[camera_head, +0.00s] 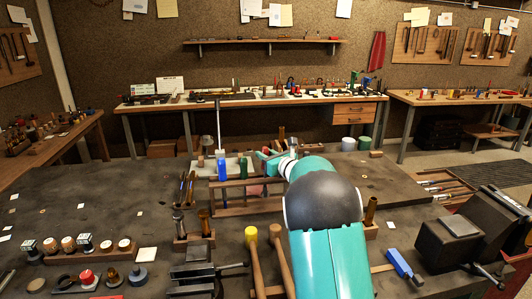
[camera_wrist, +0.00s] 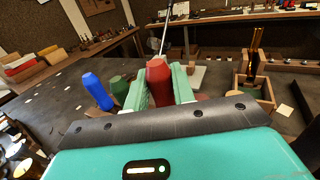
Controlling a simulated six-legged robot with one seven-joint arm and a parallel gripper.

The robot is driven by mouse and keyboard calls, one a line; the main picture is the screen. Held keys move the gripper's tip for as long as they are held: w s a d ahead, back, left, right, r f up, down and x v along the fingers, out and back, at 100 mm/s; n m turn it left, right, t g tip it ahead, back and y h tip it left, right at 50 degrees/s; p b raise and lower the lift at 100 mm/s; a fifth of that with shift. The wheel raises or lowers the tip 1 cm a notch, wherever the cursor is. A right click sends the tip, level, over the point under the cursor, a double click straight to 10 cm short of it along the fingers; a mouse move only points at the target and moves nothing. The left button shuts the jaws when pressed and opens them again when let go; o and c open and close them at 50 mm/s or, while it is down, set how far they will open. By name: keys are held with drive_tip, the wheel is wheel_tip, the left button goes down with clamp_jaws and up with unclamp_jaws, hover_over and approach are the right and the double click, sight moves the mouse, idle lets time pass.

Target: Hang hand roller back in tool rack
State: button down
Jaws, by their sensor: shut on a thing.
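My gripper (camera_head: 272,160) is shut on a red handle, the hand roller (camera_wrist: 158,80), which stands between the two pale green fingers in the wrist view. Its lower end is hidden by the fingers and my wrist. The wooden tool rack (camera_head: 232,183) stands on the dark bench, just below and to the left of my gripper in the head view. A blue handle (camera_head: 221,168) and a green handle (camera_head: 243,167) stand in the rack, left of my gripper. They also show in the wrist view. I cannot tell whether the roller touches the rack.
A thin upright rod (camera_head: 218,125) on a pale base stands behind the rack. Small wooden holders with tools (camera_head: 186,190) are left of it. A dark vise (camera_head: 460,240) is at right. Bench at left is largely clear.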

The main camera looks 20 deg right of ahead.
drive_tip(key=shift+f, duration=1.35)
drive_tip(key=c, duration=1.1)
unclamp_jaws()
drive_tip(key=shift+f, duration=0.1)
drive_tip(key=v, duration=1.3)
drive_tip(key=shift+s, duration=0.4)
